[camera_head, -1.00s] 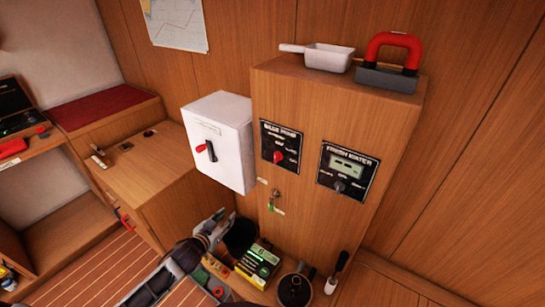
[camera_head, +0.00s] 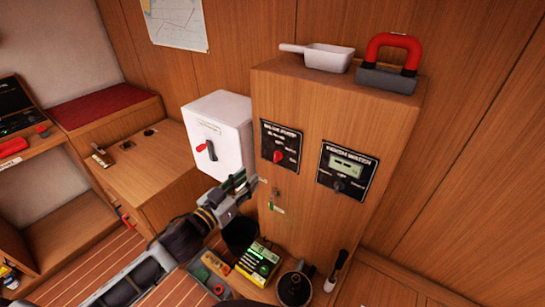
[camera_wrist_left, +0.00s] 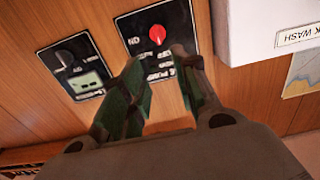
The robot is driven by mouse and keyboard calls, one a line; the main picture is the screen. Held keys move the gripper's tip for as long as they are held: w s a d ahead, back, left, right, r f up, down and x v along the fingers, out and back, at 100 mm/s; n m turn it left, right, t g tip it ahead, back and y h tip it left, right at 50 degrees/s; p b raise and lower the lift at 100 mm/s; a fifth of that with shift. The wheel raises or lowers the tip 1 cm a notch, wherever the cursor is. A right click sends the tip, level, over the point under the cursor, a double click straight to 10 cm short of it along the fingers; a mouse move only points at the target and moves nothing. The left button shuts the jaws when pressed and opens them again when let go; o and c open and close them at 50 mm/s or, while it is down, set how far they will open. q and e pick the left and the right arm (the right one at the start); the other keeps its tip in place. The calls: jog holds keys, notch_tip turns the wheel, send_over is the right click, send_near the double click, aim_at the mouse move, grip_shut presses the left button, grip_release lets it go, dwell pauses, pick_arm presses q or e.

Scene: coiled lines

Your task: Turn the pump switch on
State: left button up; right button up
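The pump panel (camera_head: 282,140) is a black plate on the front of a wooden cabinet, with a blurred label and a red rotary switch (camera_head: 278,156). In the left wrist view the red switch (camera_wrist_left: 157,34) shows ahead of the fingertips, its pointer slanted. My left gripper (camera_head: 246,182) is below and left of the panel, in front of the cabinet's left edge. In the left wrist view its two fingers (camera_wrist_left: 158,62) are spread with nothing between them, apart from the switch. My right gripper is not in view.
A white box (camera_head: 218,130) with a red-tipped lever (camera_head: 207,150) is close left of the panel. A fresh water panel (camera_head: 347,170) is to the right. A small key-like fitting (camera_head: 276,194) is below. Boxes and tools crowd the cabinet's foot.

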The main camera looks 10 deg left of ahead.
pick_arm(q)
jog(key=shift+w, duration=0.1)
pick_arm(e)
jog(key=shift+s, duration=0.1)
pick_arm(q)
jog(key=p, duration=0.2)
send_near(275, 154)
jog(key=shift+x, duration=4.3)
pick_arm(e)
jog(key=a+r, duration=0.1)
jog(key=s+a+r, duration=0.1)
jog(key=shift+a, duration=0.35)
pick_arm(q)
jog(key=shift+c, duration=0.3)
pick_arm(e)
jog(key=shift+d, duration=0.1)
pick_arm(q)
jog(key=c, duration=0.5)
grip_shut()
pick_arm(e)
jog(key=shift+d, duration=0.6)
